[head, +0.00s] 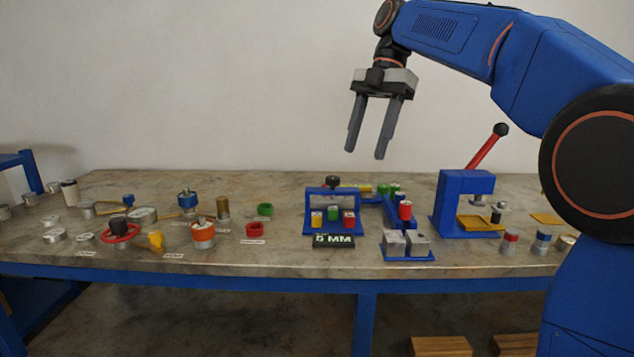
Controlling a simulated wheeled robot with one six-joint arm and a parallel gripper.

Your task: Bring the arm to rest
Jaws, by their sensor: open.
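My gripper (366,153) hangs from the end of my blue arm, fingers pointing down. Its two grey fingers are apart and nothing is between them. My arm reaches in from the right of the head view.
A blue press (464,205) with a raised red lever (487,147) stands on the bench at right. Several flanged vessels and fittings, such as an orange-banded vessel (203,235), cover the left. Wooden blocks (441,346) lie below. The air around the gripper is clear.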

